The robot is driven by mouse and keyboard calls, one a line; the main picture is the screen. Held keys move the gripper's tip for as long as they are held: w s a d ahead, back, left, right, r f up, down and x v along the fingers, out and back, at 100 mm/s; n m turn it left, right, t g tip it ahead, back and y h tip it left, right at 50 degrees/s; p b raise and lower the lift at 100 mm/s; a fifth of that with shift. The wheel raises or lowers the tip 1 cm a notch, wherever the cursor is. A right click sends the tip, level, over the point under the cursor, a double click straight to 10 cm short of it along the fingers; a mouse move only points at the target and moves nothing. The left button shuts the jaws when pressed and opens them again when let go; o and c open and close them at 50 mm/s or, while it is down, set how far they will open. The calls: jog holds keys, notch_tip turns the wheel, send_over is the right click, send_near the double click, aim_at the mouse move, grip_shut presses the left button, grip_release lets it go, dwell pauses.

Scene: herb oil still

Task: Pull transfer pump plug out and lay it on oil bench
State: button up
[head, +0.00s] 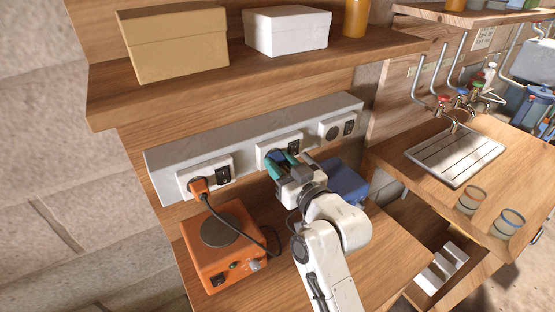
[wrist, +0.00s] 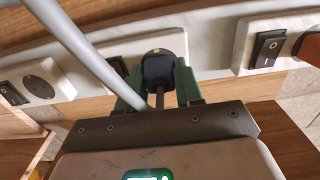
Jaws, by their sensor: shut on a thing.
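A dark plug (wrist: 157,66) with a dark cable sits between the green fingers of my gripper (wrist: 158,75) in the wrist view. My gripper (head: 281,163) is shut on it in front of the middle socket (head: 267,148) of the wall rail. The plug is mostly hidden by the fingers in the head view. It is at the socket face; I cannot tell whether its pins are still in. A blue box-shaped device (head: 348,182) stands on the wooden bench (head: 372,262), partly behind my gripper.
An orange plug (head: 199,186) is in the left socket; its cable runs by an orange hot plate (head: 224,252). The right socket (head: 333,131) is empty. A shelf (head: 270,75) with boxes overhangs the rail. The bench is bare at front right.

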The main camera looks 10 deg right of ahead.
aim_at(281, 165)
grip_shut()
jog(key=shift+p+v, duration=0.5)
jog(key=shift+v, duration=2.5)
